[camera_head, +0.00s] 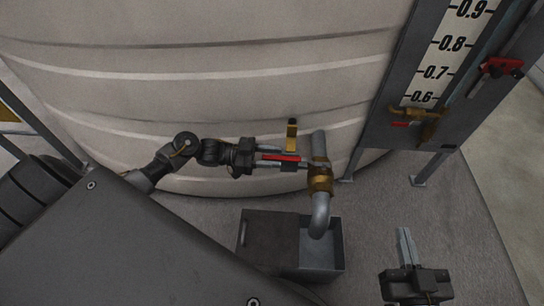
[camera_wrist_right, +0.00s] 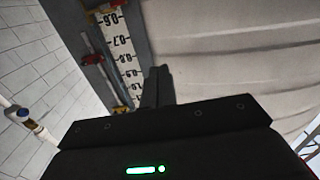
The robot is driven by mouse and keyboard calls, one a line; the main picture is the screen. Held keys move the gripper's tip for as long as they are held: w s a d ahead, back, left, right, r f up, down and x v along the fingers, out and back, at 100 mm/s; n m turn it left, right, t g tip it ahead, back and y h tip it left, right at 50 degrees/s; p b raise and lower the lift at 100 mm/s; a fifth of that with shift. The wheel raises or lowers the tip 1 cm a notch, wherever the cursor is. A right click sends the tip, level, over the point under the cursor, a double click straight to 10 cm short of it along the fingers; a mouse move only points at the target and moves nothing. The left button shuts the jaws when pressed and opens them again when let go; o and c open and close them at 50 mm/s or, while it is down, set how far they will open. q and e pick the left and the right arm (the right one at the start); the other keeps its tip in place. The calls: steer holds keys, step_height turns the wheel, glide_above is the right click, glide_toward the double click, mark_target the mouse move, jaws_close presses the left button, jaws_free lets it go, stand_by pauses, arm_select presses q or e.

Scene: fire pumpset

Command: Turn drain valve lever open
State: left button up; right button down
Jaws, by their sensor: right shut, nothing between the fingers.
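The drain valve (camera_head: 320,177) is a brass body on a grey pipe at the foot of the tank. Its red lever (camera_head: 281,157) points left from the valve. My left gripper (camera_head: 286,160) reaches in from the left, with its fingers alongside the red lever. Whether they press on it is too small to tell. My right gripper (camera_head: 405,246) is shut and empty at the lower right, apart from the valve. Its closed fingers also show in the right wrist view (camera_wrist_right: 157,87). The valve and its lever are not visible in the right wrist view.
The large pale tank (camera_head: 200,75) fills the back. A dark open box (camera_head: 335,262) stands under the pipe's bent outlet (camera_head: 319,217). A grey gauge board (camera_head: 386,120) with a number scale and red-handled fittings stands at right. A yellow-and-dark upright piece (camera_head: 291,135) is above the lever.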

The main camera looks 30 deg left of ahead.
arm_select(q)
jaws_close()
stand_by(0.3)
steer(key=shift+d, duration=0.1)
